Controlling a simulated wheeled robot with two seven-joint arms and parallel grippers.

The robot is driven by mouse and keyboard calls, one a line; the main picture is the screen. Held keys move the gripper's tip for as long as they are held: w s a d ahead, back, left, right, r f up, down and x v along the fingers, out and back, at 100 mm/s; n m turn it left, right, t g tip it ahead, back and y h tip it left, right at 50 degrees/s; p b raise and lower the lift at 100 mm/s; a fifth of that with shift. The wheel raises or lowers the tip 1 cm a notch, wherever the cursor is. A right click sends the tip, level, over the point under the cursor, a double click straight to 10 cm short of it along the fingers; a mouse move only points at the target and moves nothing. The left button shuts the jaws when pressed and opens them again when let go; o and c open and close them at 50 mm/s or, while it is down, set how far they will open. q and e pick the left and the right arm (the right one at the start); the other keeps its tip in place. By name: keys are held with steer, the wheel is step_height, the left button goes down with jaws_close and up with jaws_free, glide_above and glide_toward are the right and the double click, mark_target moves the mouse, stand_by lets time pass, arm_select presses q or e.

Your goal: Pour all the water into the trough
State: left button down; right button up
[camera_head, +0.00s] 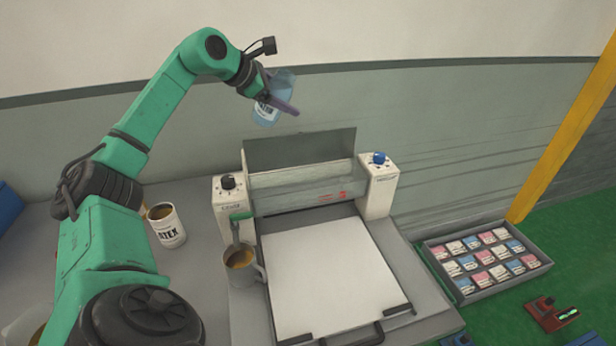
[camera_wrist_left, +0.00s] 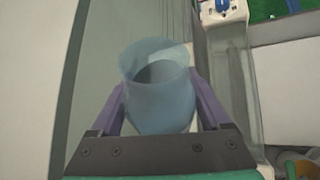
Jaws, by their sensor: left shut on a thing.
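A translucent blue container with a "WATER" label (camera_head: 266,112) is held high above the back of the machine, in front of the wall. It looks tilted. My left gripper (camera_head: 284,103) is shut on it, with its purple fingers on either side. In the left wrist view, the container (camera_wrist_left: 160,105) sits between the fingers with its open mouth showing; I cannot tell the water level. The likely trough (camera_head: 298,180) is the long part between the machine's two white end boxes, below the container and apart from it. Its inside is hard to see. My right gripper is out of view.
A dark upright panel (camera_head: 300,149) stands behind the trough. A white sheet (camera_head: 325,285) lies on the machine's front bed. A mug with a green-handled tool (camera_head: 243,266) and a labelled can (camera_head: 166,225) stand to the left. A tray of small packets (camera_head: 430,262) lies right.

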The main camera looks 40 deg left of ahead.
arm_select(q)
steer(key=shift+s+d, duration=0.1)
steer(key=shift+d, duration=0.2)
steer(key=shift+a+f+y, duration=0.15)
steer(key=shift+f+y, duration=0.1)
steer(key=shift+y, duration=0.05)
steer(key=shift+m, duration=0.3)
steer(key=shift+f+b, duration=0.25)
steer(key=shift+b, duration=0.1)
steer(key=shift+f+y, duration=0.3)
steer(key=shift+y, duration=0.1)
steer(key=shift+f, duration=0.1)
steer(key=shift+f+m+b, duration=0.15)
steer(key=shift+m+b, duration=0.15)
steer(key=shift+b, duration=0.05)
